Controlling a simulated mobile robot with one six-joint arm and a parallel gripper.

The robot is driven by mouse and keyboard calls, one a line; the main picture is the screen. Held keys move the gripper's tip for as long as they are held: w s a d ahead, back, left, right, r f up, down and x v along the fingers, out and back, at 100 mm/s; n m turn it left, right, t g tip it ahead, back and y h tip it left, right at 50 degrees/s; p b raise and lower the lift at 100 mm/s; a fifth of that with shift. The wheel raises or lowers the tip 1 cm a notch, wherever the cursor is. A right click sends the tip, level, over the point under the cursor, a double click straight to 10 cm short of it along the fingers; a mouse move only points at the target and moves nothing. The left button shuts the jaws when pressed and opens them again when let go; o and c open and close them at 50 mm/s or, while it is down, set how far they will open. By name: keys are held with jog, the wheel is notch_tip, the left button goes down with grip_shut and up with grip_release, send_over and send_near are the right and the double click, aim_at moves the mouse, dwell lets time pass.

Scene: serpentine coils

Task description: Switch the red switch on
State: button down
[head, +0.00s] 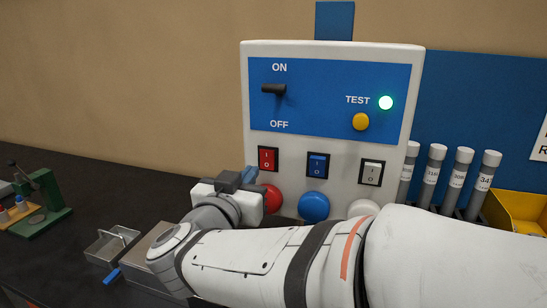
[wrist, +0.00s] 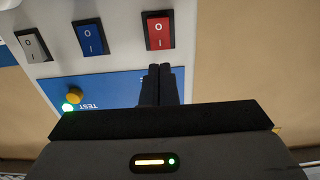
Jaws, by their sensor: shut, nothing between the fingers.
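The red switch (head: 267,159) is a rocker in a black frame, at the lower left of the white control panel. It carries an I mark above an O mark in the head view. In the wrist view, which shows the panel upside down, the red switch (wrist: 158,31) is at the top centre. My gripper (head: 250,175) is shut and empty in front of the panel, just below and left of the switch in the head view. In the wrist view, my closed fingertips (wrist: 160,68) appear just below the switch. I cannot tell whether they touch it, nor which way the rocker is tilted.
A blue switch (head: 318,165) and a white switch (head: 371,172) stand to the right. Below are red (head: 270,199), blue (head: 314,206) and white buttons. A black ON/OFF lever (head: 274,89) and a lit green lamp (head: 386,102) are above. Labelled tubes (head: 458,177) stand at right.

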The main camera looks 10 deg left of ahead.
aim_at(267, 153)
jog(key=w, duration=0.5)
jog(key=w+p, duration=0.1)
jog(key=w, duration=0.1)
jog(key=shift+w+d, duration=0.2)
jog(key=shift+d, duration=0.1)
jog(key=shift+r, duration=0.1)
